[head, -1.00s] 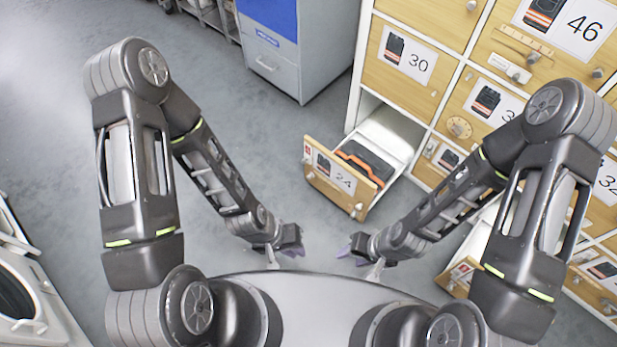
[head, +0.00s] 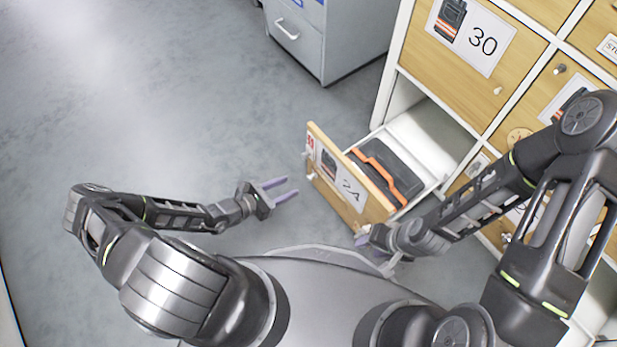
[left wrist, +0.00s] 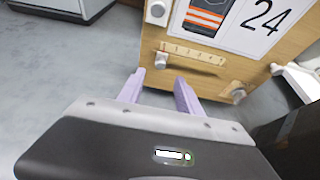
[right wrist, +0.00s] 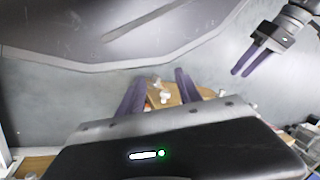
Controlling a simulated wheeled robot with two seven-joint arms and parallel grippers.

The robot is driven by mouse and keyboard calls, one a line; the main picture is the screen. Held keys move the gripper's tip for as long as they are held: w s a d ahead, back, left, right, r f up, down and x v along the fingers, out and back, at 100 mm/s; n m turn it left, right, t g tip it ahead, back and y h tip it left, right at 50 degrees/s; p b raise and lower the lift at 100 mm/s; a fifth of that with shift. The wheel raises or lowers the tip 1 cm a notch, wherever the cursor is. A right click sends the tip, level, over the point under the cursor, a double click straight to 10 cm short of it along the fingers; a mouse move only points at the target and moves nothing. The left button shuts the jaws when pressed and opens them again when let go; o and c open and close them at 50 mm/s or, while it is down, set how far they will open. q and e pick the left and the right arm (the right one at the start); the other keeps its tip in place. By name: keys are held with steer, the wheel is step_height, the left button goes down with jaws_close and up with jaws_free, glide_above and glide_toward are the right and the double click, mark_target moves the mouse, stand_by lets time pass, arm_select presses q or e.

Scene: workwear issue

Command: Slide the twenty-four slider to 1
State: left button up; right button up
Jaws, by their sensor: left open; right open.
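The drawer labelled 24 (head: 340,185) stands pulled out. Its wooden front also shows in the left wrist view (left wrist: 215,70). Below the 24 card, the slider knob (left wrist: 161,60) sits at the left end of a horizontal slot (left wrist: 195,59) under a row of small marks, too small to read surely. My left gripper (head: 287,189) is open and empty in front of the drawer. In the left wrist view its fingertips (left wrist: 160,80) point at the knob, just short of it on either side. My right gripper (right wrist: 160,82) is open and empty near the drawer front's lower right corner.
An orange-and-black case (head: 390,170) lies in the drawer. The cabinet with drawer 30 (head: 465,65) rises behind. A grey cabinet (head: 335,40) stands at the back. Other knobs (left wrist: 157,12) sit on the 24 front. The floor at left is clear.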

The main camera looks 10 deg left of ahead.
mark_target(308, 178)
arm_select(q)
steer(key=shift+r, duration=0.15)
steer(key=b+x, duration=0.2)
steer(key=x, duration=0.4)
steer(key=shift+w+d+f, duration=0.1)
steer(key=shift+f, duration=0.2)
steer(key=shift+w+d+f+b, duration=0.15)
steer(key=shift+w+d+b, duration=0.25)
steer(key=shift+w, duration=0.1)
steer(key=shift+c, duration=0.5)
jaws_close()
stand_by(0.5)
